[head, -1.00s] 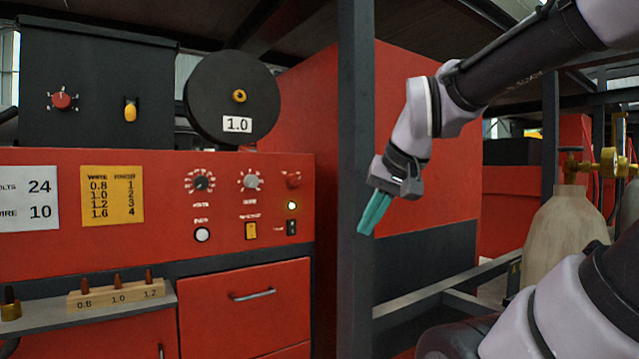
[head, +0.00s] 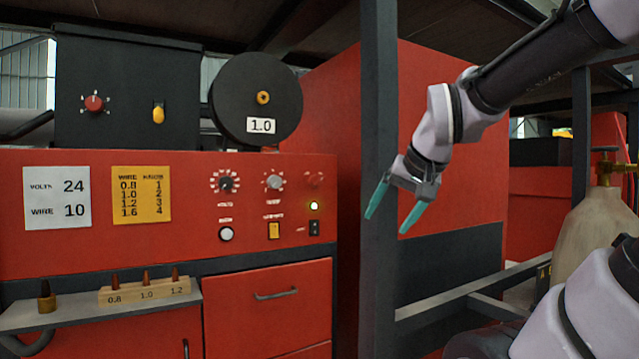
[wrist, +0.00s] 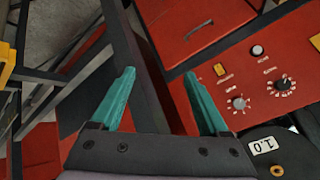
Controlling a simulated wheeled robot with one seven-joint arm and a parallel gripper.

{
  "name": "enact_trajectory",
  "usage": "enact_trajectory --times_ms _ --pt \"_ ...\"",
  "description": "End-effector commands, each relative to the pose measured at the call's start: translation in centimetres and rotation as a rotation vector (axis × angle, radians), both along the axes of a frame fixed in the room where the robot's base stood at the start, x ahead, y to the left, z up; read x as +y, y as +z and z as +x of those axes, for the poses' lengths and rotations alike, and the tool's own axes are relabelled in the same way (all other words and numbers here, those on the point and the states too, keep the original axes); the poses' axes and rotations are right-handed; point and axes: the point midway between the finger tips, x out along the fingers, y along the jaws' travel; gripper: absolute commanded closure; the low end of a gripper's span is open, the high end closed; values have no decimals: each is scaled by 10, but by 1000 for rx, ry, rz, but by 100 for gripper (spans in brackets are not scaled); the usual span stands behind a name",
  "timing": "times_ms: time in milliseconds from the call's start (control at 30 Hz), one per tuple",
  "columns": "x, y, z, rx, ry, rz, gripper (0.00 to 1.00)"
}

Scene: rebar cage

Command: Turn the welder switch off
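The welder's red front panel (head: 120,235) fills the left half of the head view. Its small black rocker switch (head: 314,228) sits at the panel's lower right, below a lit yellowish lamp (head: 314,206). Its exact rocker position is too small to tell. My gripper (head: 386,222) is open and empty, to the right of the switch and apart from it, its teal fingers pointing down in front of a dark post. In the wrist view my gripper (wrist: 159,73) shows spread fingers with nothing between them. The panel is to their right there; I cannot make out the black switch.
A dark upright post (head: 379,80) stands right of the panel. A yellow switch (head: 273,230), a white button (head: 226,234) and dials are left of the black switch. A shelf (head: 100,312) holds a nozzle block (head: 145,291). A gas cylinder (head: 590,225) stands at right.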

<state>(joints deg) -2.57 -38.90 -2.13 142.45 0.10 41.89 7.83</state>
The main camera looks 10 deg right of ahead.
Motion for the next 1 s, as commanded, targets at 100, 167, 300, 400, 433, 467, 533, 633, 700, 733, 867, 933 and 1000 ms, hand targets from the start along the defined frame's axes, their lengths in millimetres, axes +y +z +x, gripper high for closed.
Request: enact_trajectory --times_ms 100,167,300,400,433,467,533,633,700,733,867,933,1000 --pt "-8 5 52 -100 -77 39 22" --pt "-11 9 79 -165 -118 67 22" --pt "-12 20 137 -317 -186 143 22" --pt "-7 27 172 -422 -214 206 22" --pt "-4 29 182 -453 -218 227 22" --pt "-1 31 191 -484 -219 249 22" --pt "7 36 210 -553 -217 299 22" --pt "20 42 230 -634 -200 368 22" --pt "29 44 240 -678 -183 408 22" --pt "32 46 243 -693 -175 424 22" --pt "43 49 250 -737 -150 470 22" --pt "46 50 253 -748 -143 481 22" --pt "47 51 257 -753 -140 486 22"
